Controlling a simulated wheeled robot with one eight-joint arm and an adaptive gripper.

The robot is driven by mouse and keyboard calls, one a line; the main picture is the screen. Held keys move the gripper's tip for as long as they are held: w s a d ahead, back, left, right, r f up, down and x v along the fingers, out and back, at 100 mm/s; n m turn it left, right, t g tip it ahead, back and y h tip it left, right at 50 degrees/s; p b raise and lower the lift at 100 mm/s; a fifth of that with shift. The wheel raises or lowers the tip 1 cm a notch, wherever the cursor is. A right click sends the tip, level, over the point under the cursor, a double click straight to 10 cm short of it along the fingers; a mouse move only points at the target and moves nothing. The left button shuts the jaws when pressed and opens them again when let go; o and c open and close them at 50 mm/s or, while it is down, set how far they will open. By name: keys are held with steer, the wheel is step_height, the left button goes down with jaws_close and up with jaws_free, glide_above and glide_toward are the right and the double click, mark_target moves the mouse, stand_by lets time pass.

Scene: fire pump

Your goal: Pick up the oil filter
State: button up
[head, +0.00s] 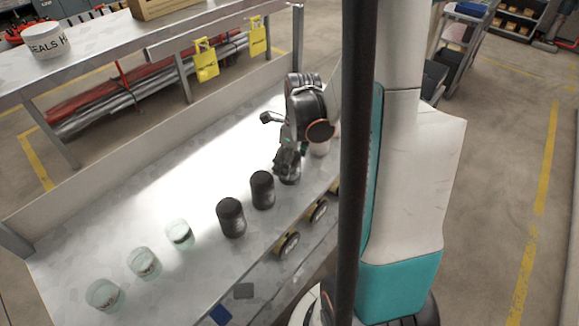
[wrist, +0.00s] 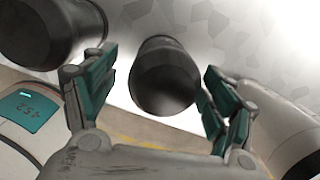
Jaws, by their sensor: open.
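Dark cylindrical canisters that look like oil filters stand upright in a row on the metal bench. Two stand clear in the head view: one dark canister (head: 231,217) and another (head: 262,190). A third dark canister (head: 289,174) is partly hidden under my gripper (head: 287,160). In the wrist view, that canister (wrist: 165,78) sits between the spread fingers of my gripper (wrist: 160,84), with gaps visible on both sides. A neighbouring dark canister (wrist: 50,30) is at the upper left, outside the fingers. I cannot read any label telling which canister is the oil filter.
Several glass jars (head: 143,262) stand further along the bench (head: 140,205). A pale cylinder (head: 320,148) stands just beyond my gripper and appears close to the right finger in the wrist view (wrist: 265,105). A raised shelf (head: 100,58) runs along the back.

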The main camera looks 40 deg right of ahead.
steer(key=f, duration=0.2)
steer(key=w+f+b, duration=0.1)
steer(key=f, duration=0.1)
steer(key=shift+f+b, duration=0.25)
steer(key=shift+b, duration=0.05)
steer(key=shift+r, duration=0.1)
steer(key=c, duration=1.3)
